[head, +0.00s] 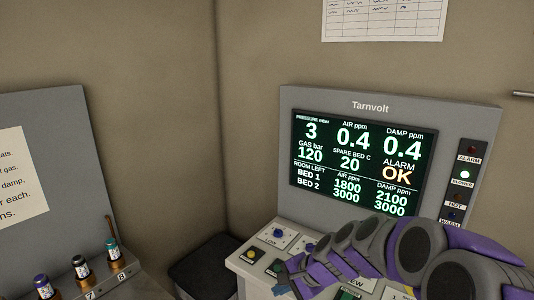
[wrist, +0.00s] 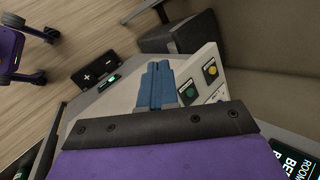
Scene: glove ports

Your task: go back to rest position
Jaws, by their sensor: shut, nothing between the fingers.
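My gripper (wrist: 159,68) is shut and empty, its blue fingers side by side in the wrist view. In the head view my gripper (head: 283,282) is at the lower right, over the left part of the Tarnvolt console's sloped button panel (head: 245,262). My purple and grey arm reaches in from the right and hides much of that panel. I cannot tell whether the fingertips touch it. In the wrist view, a yellow button (wrist: 212,70) and a green button (wrist: 190,92) lie right of the fingers.
The Tarnvolt screen (head: 363,165) is lit and reads ALARM OK. Indicator lamps (head: 464,175) run down its right side. A grey panel with small bottles (head: 84,267) stands at the left. A dark box (head: 205,268) sits in the corner. Wood floor (wrist: 90,30) shows open in the wrist view.

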